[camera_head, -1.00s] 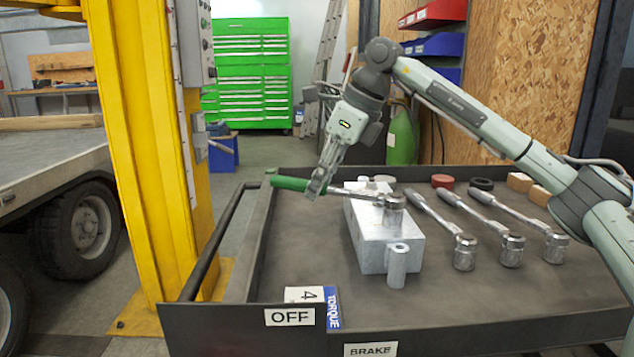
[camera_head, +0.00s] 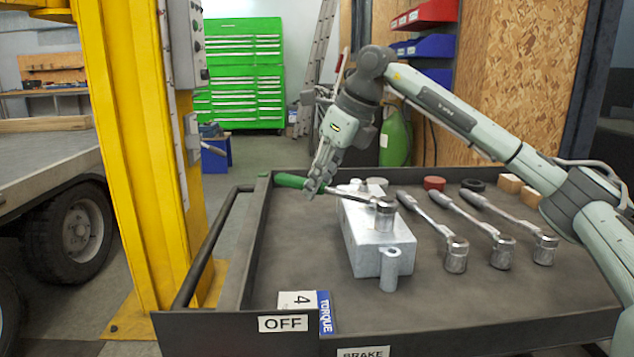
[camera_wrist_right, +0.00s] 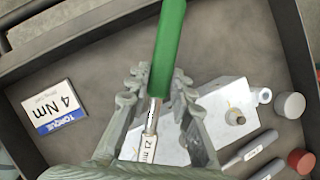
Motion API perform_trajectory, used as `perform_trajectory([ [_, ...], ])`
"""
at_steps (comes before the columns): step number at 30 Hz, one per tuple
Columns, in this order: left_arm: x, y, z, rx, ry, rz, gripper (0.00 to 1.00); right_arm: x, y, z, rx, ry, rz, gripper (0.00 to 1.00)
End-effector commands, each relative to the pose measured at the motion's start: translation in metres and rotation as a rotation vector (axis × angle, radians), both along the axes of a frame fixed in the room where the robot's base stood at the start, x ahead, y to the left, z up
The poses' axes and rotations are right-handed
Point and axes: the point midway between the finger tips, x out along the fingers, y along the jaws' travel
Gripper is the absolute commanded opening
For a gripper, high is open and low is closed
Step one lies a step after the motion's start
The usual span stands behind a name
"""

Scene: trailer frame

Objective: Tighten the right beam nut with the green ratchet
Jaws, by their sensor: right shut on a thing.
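My right gripper (camera_head: 314,187) is shut on the green ratchet, whose green handle (camera_head: 291,181) points left in the head view. The ratchet's chrome head with socket (camera_head: 384,214) is over the grey metal block (camera_head: 372,246); I cannot tell whether it touches. In the right wrist view the fingers (camera_wrist_right: 158,100) are around the ratchet near the lower end of its green handle (camera_wrist_right: 168,45). A "21" label shows on the shaft. A small stud or nut (camera_wrist_right: 235,117) stands on the block there. I cannot identify the right beam nut. My left gripper is not in view.
Three more ratchets (camera_head: 456,250) lie right of the block on the dark tray (camera_head: 440,290). A "4 Nm" torque card (camera_head: 298,299) lies at the tray's front left. Raised tray edges surround the tools. A yellow post (camera_head: 130,150) and a trailer wheel (camera_head: 78,232) are left.

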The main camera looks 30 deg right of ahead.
Motion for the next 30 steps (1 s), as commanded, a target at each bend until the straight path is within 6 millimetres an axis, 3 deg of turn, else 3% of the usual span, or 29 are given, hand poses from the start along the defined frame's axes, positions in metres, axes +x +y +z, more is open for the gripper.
perform_trajectory([
  [12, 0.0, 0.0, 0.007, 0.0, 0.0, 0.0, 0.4, 0.008, -0.018, 0.002, 0.0, -0.001, -0.147, 0.0],
  [23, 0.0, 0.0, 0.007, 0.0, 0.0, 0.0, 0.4, 0.009, -0.021, 0.001, 0.0, -0.002, -0.168, 0.0],
  [30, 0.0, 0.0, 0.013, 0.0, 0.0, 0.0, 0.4, 0.013, -0.036, 0.002, -0.001, -0.001, -0.284, 0.0],
])
